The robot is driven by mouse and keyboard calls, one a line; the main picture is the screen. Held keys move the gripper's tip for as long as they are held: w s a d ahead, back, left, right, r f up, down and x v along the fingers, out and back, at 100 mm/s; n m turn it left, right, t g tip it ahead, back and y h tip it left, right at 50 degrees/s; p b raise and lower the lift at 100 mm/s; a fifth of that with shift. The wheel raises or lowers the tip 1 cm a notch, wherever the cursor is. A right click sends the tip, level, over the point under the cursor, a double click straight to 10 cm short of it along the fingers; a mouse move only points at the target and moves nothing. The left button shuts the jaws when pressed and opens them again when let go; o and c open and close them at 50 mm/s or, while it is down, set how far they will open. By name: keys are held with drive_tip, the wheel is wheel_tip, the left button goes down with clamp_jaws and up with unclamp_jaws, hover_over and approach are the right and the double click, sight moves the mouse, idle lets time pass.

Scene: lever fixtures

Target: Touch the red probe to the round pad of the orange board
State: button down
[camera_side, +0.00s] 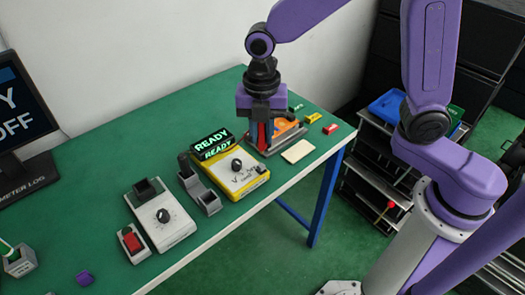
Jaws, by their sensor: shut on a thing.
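My gripper (263,113) points down at the back right of the green table, shut on the red probe (262,137). The probe is upright between the jaws, and its tip is low, near the left part of the orange board (284,126). The orange board lies in a grey holder (290,137). The gripper and probe hide part of the board, and I cannot make out the round pad. I cannot tell whether the probe tip touches anything. A yellow meter (236,172) with a dial lies just left of the probe, with a lit display (213,145) reading READY.
A cream pad (298,151), a yellow block (313,118) and a red block (331,128) lie right of the probe. Grey holders (208,202), a white dial box (163,215) and a red switch (132,241) stand at left. The table's front edge is clear.

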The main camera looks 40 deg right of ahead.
drive_tip(key=w+d+f+m, duration=0.1)
drive_tip(key=w+d+m, duration=0.2)
drive_tip(key=w+d, duration=0.45)
drive_tip(key=w+d+f+m, duration=0.2)
drive_tip(key=w+d+m, duration=0.15)
drive_tip(key=d, duration=0.75)
drive_tip(key=shift+w+f, duration=0.25)
drive_tip(key=shift+f, duration=1)
drive_tip(key=shift+w+f, duration=0.2)
drive_tip(key=shift+f, duration=1.05)
drive_tip(key=shift+f, duration=0.55)
wheel_tip(320, 180, up, 7)
idle(0.4)
